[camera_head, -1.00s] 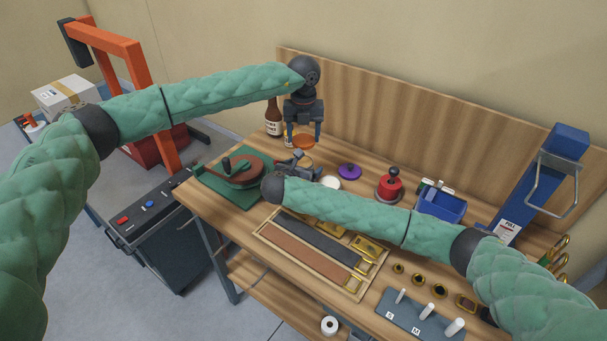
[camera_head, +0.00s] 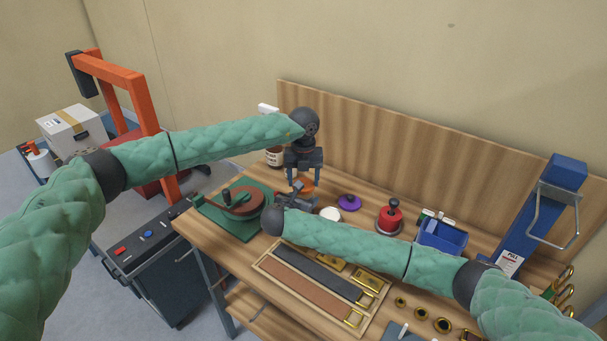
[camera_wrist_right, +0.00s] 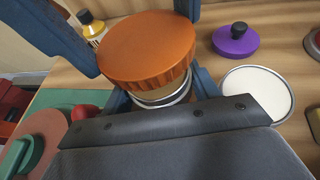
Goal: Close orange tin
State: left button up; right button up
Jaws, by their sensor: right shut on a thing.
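The orange lid (camera_head: 306,186) is between the fingertips of my left gripper (camera_head: 304,178), which points down from above. In the right wrist view the orange lid (camera_wrist_right: 147,45) sits directly over a round tin with a silver rim (camera_wrist_right: 165,98). The lid looks level; whether it is fully seated I cannot tell. My right gripper (camera_wrist_right: 163,92) is shut on the tin's body from the side, below the lid. In the head view the tin is mostly hidden by my right gripper (camera_head: 303,197).
A purple lid (camera_head: 349,202) and a white-topped round tin (camera_head: 330,213) stand just right. A red tin (camera_head: 389,217) and blue bin (camera_head: 441,237) are farther right. A brown bottle (camera_head: 274,157) stands behind, a green mat (camera_head: 217,218) left, a belt tray (camera_head: 322,284) in front.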

dwell(0.5)
pick_arm(q)
jog(key=shift+f, duration=0.9)
jog(key=shift+f, duration=0.8)
jog(key=o, duration=0.6)
pick_arm(e)
grip_shut()
pick_arm(q)
jog(key=o, duration=0.3)
jog(key=shift+o, duration=0.2)
jog(key=shift+a+f, duration=0.1)
jog(key=shift+f, duration=0.05)
jog(key=shift+a+f, duration=0.1)
jog(key=shift+a, duration=0.05)
pick_arm(e)
jog(key=shift+d+r, duration=0.1)
pick_arm(q)
jog(key=shift+d+r, duration=0.2)
jog(key=shift+r, duration=2.3)
